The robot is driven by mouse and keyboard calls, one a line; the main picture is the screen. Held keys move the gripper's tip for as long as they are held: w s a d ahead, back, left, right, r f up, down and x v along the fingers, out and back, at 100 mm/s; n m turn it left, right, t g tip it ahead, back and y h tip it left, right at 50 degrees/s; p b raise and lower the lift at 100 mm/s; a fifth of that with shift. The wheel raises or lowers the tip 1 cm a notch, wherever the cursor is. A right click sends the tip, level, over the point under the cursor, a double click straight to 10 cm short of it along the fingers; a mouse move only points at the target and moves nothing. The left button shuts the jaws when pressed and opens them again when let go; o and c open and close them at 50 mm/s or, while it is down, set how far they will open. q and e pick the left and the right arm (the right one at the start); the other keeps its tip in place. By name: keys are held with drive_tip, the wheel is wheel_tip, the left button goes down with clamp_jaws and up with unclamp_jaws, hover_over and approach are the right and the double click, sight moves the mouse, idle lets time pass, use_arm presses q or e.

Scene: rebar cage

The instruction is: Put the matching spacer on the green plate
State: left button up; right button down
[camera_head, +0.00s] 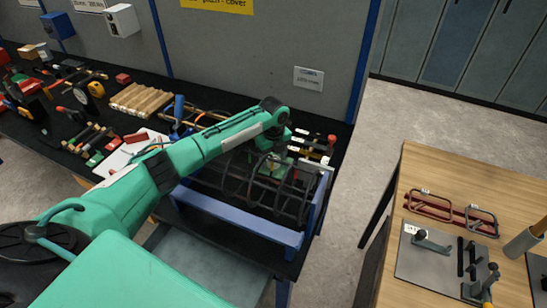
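My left arm reaches in from the left over the dark rebar cage (235,190), which sits in a blue frame (240,227). My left gripper (272,168) points down at the cage's right part; its fingers are too small and too hidden to tell open from shut. A small green patch beside it may be the green plate, but I cannot tell it from the gripper. Small pale, red and dark pieces (303,142) lie just behind the cage's right end; I cannot tell which are spacers. My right gripper is not in view.
Tools, wooden bars (141,99) and a white sheet (127,153) crowd the black table to the left. A grey panel wall (270,50) stands behind. A wooden bench (470,172) with a bending plate (446,262) stands at right, across open floor.

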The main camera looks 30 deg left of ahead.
use_arm(q)
wheel_tip(320, 180, up, 12)
drive_tip(key=b, duration=0.2)
drive_tip(key=shift+r, duration=0.15)
idle(0.5)
